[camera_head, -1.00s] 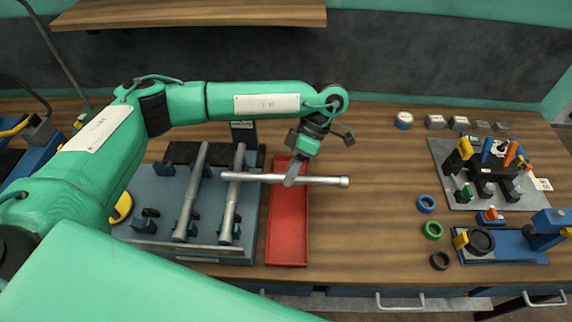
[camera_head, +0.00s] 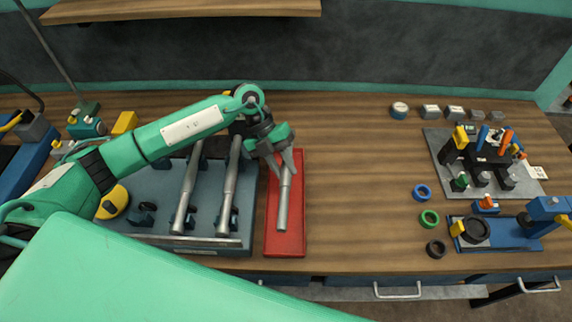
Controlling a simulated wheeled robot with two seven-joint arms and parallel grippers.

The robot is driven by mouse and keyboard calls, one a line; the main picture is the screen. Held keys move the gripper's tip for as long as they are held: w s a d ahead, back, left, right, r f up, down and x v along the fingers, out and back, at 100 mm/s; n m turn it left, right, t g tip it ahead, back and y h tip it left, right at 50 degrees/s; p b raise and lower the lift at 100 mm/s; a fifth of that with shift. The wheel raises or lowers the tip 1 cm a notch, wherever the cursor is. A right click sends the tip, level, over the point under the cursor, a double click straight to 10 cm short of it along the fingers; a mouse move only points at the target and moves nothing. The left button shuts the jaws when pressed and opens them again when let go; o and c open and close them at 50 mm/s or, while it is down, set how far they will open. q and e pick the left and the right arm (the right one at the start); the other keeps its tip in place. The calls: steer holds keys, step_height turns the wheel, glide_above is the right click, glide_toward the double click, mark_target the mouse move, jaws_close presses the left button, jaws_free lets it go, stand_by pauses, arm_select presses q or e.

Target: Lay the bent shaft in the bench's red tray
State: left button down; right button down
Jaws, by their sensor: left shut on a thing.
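A grey metal shaft (camera_head: 283,209) lies lengthwise over the long red tray (camera_head: 284,249), within its outline in the head view. I cannot tell whether it touches the tray floor or whether it is bent. My left gripper (camera_head: 285,168) is shut on the shaft near its far end, and the fingers hide part of it. Two similar shafts, one (camera_head: 189,195) and another (camera_head: 230,190), rest side by side on the dark rack (camera_head: 155,239) just left of the tray. My right gripper is not in view.
The wooden bench (camera_head: 350,190) is clear right of the tray. Blue (camera_head: 422,192), green (camera_head: 429,218) and black (camera_head: 436,249) rings lie farther right. Beyond them are a grey plate (camera_head: 437,141) with small parts and a blue fixture (camera_head: 500,244). A shelf (camera_head: 180,9) overhangs the back.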

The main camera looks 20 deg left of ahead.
arm_select(q)
steer(key=shift+w+a, duration=0.1)
steer(key=shift+f, duration=0.35)
steer(key=shift+f+b, duration=2.95)
steer(key=shift+f, duration=1.2)
steer(key=c, duration=1.1)
jaws_free()
steer(key=shift+c, duration=0.2)
steer(key=shift+o, duration=0.9)
steer(key=shift+f, duration=0.15)
steer(key=o, duration=0.3)
steer(key=shift+s+f, duration=0.15)
steer(key=shift+s, duration=0.1)
steer(key=shift+c, duration=0.7)
